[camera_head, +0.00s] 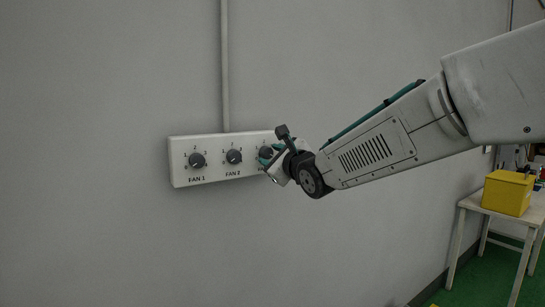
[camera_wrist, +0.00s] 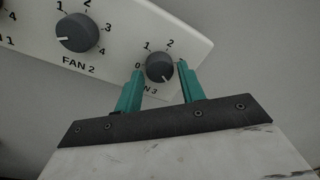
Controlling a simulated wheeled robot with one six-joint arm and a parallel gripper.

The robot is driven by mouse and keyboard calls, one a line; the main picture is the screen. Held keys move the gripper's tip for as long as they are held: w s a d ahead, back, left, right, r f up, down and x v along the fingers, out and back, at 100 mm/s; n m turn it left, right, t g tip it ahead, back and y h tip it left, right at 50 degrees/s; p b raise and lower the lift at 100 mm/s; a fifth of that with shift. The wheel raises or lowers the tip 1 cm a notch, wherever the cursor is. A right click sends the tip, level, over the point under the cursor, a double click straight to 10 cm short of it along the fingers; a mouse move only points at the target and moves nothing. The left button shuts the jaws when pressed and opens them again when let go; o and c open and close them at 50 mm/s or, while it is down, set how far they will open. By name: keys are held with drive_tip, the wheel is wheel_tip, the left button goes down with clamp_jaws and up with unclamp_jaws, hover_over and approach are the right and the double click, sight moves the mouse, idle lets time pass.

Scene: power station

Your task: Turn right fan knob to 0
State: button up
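A white fan panel (camera_head: 214,174) is fixed to the wall in the head view, with three dark round knobs in a row. The right fan knob (camera_head: 266,153) is partly hidden by my gripper there. In the wrist view the right knob (camera_wrist: 159,67) sits between the two teal fingers of my gripper (camera_wrist: 160,76). The fingers are apart, one on each side of the knob; whether they touch it I cannot tell. Its white mark points to the lower right, away from the 0 at its left. Labels 0, 1 and 2 show; others are hidden.
The FAN 2 knob (camera_wrist: 76,32) is close to the left of my fingers, and the FAN 1 knob (camera_head: 197,160) is farther left. A vertical pipe (camera_head: 225,68) runs up from the panel. A table (camera_head: 475,204) with a yellow box (camera_head: 507,193) stands at the right.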

drive_tip(key=c, duration=0.5)
drive_tip(key=shift+c, duration=0.2)
